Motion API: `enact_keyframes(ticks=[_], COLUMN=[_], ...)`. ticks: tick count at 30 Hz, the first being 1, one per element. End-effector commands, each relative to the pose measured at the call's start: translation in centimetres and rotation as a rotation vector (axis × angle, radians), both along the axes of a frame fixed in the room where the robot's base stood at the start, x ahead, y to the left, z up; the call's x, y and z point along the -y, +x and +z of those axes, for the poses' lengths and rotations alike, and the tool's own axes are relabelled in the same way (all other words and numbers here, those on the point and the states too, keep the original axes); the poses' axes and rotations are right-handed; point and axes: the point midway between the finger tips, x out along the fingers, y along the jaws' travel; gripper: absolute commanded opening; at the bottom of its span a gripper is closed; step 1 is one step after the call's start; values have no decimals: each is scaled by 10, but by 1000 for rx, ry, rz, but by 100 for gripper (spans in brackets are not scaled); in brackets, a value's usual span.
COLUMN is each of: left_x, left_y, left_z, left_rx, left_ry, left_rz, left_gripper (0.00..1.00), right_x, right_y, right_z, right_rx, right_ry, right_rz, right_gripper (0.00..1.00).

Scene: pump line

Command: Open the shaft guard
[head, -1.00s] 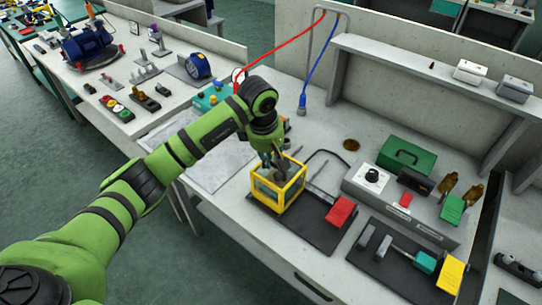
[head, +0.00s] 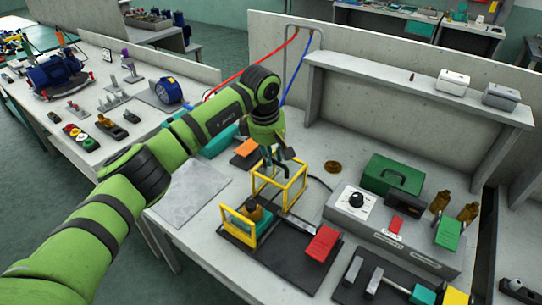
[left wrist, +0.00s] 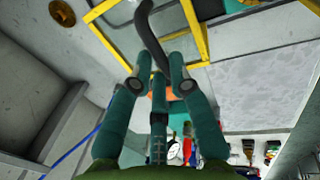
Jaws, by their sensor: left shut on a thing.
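The shaft guard (head: 290,194) is a clear box with a yellow frame. In the head view it stands swung up and back at the rear of the dark baseplate (head: 285,262). A teal-and-brown part (head: 254,212) and a yellow bracket (head: 232,232) show uncovered in front of it. My left gripper (head: 275,160) is at the guard's top, shut on its dark handle. In the left wrist view, the curved dark handle (left wrist: 150,35) passes between the fingers, with the yellow frame (left wrist: 196,30) behind. My right gripper is not in view.
A red block (head: 322,243) sits on the baseplate's right side. A grey control box (head: 350,212) and green case (head: 392,174) stand to the right. An orange block (head: 246,147) lies left of the gripper. A bare grey plate (head: 190,192) lies at left.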

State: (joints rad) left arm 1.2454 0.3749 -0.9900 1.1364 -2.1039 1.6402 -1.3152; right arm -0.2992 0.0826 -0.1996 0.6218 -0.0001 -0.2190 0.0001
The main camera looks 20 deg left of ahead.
Motion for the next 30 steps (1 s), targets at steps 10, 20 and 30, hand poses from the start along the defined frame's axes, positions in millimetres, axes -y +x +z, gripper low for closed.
enact_keyframes(ticks=[10,20,30], left_x=[0,-2,-6], left_y=[-1,-4,-18], left_z=[-1,26,94], left_rx=[-3,2,1], left_ry=[0,1,1], left_rz=[-1,-2,-1], left_gripper=[43,43,43], right_x=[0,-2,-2], right_y=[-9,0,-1], right_z=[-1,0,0], right_rx=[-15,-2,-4], right_ry=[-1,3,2], right_rz=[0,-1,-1], right_gripper=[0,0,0])
